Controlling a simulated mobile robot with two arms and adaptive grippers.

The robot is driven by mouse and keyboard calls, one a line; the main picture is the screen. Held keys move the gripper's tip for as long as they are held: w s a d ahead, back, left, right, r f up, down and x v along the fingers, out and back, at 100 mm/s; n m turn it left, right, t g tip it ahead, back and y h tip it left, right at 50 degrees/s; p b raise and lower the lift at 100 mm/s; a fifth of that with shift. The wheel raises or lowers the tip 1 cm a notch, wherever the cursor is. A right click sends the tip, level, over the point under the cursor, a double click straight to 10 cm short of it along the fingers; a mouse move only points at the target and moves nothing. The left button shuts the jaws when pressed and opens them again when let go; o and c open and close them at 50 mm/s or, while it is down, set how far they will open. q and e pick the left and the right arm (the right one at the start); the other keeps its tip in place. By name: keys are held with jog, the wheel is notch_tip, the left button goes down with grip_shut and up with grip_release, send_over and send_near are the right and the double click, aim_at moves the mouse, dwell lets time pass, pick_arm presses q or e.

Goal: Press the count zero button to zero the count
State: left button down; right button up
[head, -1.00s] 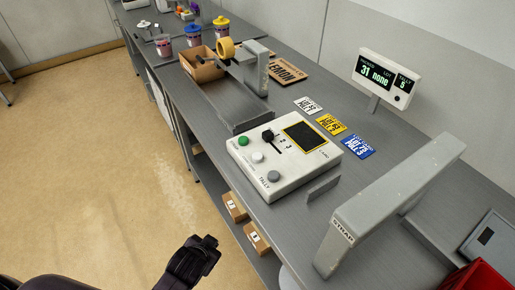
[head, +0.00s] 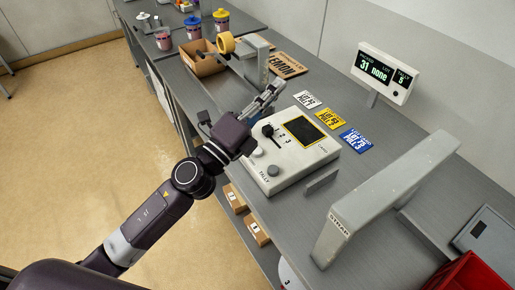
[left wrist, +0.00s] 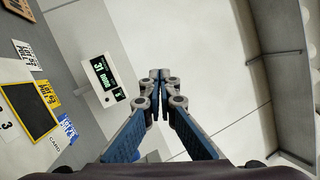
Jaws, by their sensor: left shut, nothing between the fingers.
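A white control box (head: 303,160) sits on the grey bench, with a black lever (head: 268,131) and a dark screen (head: 305,131). A grey button (head: 273,170) beside the word TALLY is at its near corner. A pale button (head: 257,153) is beside my arm; the green button is hidden behind it. My left gripper (head: 276,90) is shut and empty, above the box's far left side. In the left wrist view its fingers (left wrist: 160,78) meet, pointing toward the wall. The display (head: 386,75) reads 31, none and 5. My right gripper is not in view.
White, yellow and blue cards (head: 330,119) lie behind the box. A grey arch (head: 390,185) stands at the right, near a red bin (head: 468,276). A cardboard box (head: 203,60), tape dispenser (head: 257,62) and jars (head: 193,27) are farther back.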

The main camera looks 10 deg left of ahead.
pick_arm(q)
jog(key=s+d+r+m+g+h, duration=0.2)
jog(key=s+d+m+g+h, duration=0.35)
jog(key=m, duration=0.75)
jog(key=d+f+m+g+y, duration=0.2)
jog(key=d+f+m+g, duration=0.3)
jog(key=m, duration=0.3)
jog(key=w+a+f+m+y, duration=0.2)
jog(key=w+a+f+y, duration=0.1)
jog(key=a, duration=0.4)
jog(key=w+a+f+m+g+y+p, duration=0.1)
jog(key=w+a+f+m+y, duration=0.1)
jog(key=a, duration=0.6)
notch_tip(320, 180, down, 2)
jog(key=w+y, duration=0.1)
jog(key=y, duration=0.2)
jog(key=shift+a+m, duration=0.15)
jog(key=shift+m, duration=0.25)
jog(key=shift+f+y, duration=0.25)
